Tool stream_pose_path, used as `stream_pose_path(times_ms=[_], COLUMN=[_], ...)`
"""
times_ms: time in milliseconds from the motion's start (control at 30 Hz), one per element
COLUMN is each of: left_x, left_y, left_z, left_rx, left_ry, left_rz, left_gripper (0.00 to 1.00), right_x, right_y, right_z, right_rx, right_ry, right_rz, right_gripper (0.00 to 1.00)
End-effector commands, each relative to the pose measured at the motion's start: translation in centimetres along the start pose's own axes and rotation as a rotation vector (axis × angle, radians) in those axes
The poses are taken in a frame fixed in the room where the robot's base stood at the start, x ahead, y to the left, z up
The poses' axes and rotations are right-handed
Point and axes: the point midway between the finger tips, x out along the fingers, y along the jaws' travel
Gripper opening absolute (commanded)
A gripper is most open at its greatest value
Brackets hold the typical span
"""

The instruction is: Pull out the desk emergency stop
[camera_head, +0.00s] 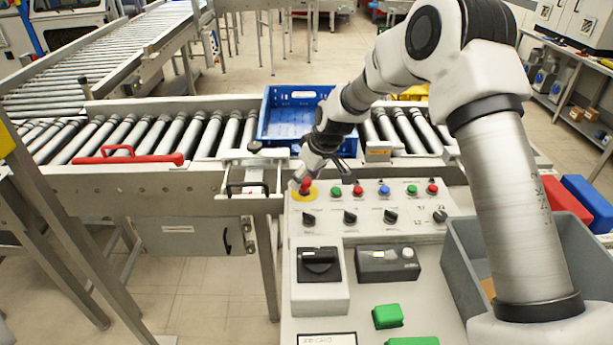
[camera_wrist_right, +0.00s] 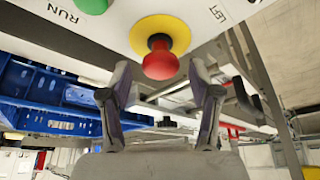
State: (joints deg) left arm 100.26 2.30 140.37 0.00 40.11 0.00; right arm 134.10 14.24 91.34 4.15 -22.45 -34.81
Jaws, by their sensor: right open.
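The desk emergency stop (camera_head: 305,187) is a red mushroom button on a yellow disc at the upper left corner of the control desk (camera_head: 302,237). In the right wrist view the red button (camera_wrist_right: 161,64) hangs between and just beyond the fingertips, with its yellow collar above it. My right gripper (camera_head: 308,178) is at the button in the head view; its fingers show open in the wrist view (camera_wrist_right: 160,82), one on each side of the button. I cannot tell whether they touch it. My left gripper is not in view.
Green, red and blue buttons (camera_head: 384,190) and black knobs stand beside the stop on the desk. A blue crate (camera_head: 271,115) sits on the roller conveyor behind. A grey bin (camera_head: 456,262) stands at the right, and a red bar (camera_head: 128,158) lies along the conveyor's front left edge.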

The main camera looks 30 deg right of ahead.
Motion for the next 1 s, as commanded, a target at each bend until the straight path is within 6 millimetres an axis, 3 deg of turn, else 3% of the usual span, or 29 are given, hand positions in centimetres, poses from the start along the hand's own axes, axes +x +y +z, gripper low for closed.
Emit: stream_pose_path(times_ms=[167, 433, 600, 1000], left_x=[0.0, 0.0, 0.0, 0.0], left_y=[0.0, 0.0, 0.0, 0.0], left_z=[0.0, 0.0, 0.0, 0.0], left_rx=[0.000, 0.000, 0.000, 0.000], left_ry=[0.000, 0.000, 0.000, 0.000], left_rz=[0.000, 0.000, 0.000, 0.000], left_gripper=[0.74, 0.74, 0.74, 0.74], right_x=[-1.6, -8.3, -11.2, -11.8], right_y=[0.0, 0.1, 0.1, 0.1], right_z=[-0.1, -0.2, -0.1, -0.1], right_rx=[0.001, 0.000, 0.000, 0.000], right_ry=[0.003, 0.005, 0.001, -0.002], right_rz=[0.000, 0.000, -0.001, -0.001], right_gripper=[0.62, 0.62, 0.62, 0.62])
